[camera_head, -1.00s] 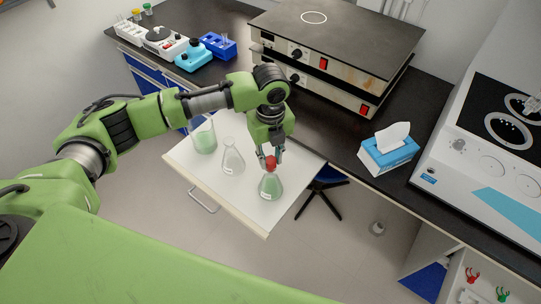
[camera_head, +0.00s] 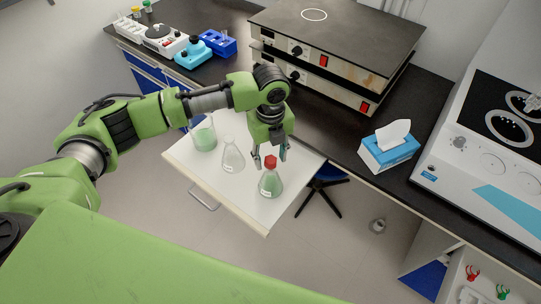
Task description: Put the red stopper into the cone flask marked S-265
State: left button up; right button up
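The red stopper (camera_head: 270,161) sits at the mouth of a cone flask (camera_head: 270,185) holding green liquid, on the white pull-out board. The flask's label is too small to read. My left gripper (camera_head: 270,158) points down around the stopper, with its fingers spread on either side and apart from it. A clear cone flask (camera_head: 232,158) with a white label stands to the left, and a beaker of green liquid (camera_head: 204,138) stands farther left. My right gripper is not in view.
The white board (camera_head: 240,203) has free room at its front. A tissue box (camera_head: 389,150) stands on the dark bench to the right. Stacked hot plates (camera_head: 325,70) stand behind my gripper. A blue stool (camera_head: 325,178) is below the board's right edge.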

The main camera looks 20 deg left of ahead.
pick_arm(q)
jog(key=shift+r, duration=0.2)
notch_tip(320, 180, up, 12)
jog(key=shift+f, duration=0.2)
dwell(0.5)
